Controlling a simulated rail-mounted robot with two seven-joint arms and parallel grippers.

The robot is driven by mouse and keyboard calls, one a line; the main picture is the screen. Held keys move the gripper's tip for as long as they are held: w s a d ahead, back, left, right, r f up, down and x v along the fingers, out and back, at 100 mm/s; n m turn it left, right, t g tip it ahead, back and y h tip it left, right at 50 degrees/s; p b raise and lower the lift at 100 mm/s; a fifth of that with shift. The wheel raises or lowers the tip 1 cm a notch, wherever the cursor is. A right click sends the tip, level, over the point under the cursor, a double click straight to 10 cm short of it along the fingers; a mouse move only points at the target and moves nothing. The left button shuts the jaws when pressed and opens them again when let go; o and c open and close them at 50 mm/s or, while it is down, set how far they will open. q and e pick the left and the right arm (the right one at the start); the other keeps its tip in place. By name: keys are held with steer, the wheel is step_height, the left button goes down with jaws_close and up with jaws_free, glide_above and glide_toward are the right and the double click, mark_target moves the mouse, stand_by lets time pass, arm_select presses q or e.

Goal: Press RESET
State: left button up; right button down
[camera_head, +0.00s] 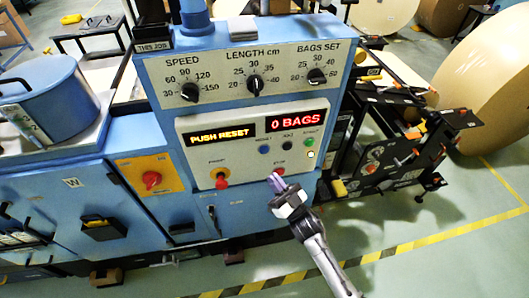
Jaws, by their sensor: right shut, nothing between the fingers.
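The blue machine's light control panel (240,160) faces me in the head view. Its left display (222,134) reads PUSH RESET, and its right display (296,120) reads 0 BAGS. A small blue button (264,150) sits under the right display; its label is too small to read surely, but looks like RESET. My right gripper (275,181) is shut and empty, its tip just below the red STOP button (280,171) and below the blue button. I cannot tell whether the tip touches the panel. My left gripper is not in view.
A black button (287,148) and a green button (309,142) sit right of the blue one. A red knob (222,182) is at the panel's lower left. SPEED, LENGTH and BAGS SET dials (255,85) are above. A large kraft roll (500,85) stands at right.

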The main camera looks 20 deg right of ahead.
mark_target(264, 150)
steer(key=w+d+b, duration=0.1)
steer(key=w+b, duration=0.2)
steer(key=w, duration=0.4)
steer(key=shift+w+b, duration=0.2)
steer(key=shift+b, duration=0.2)
stand_by(0.4)
stand_by(0.8)
stand_by(0.6)
steer(key=shift+w, duration=0.1)
steer(key=shift+w+d, duration=0.1)
steer(key=shift+w, duration=0.2)
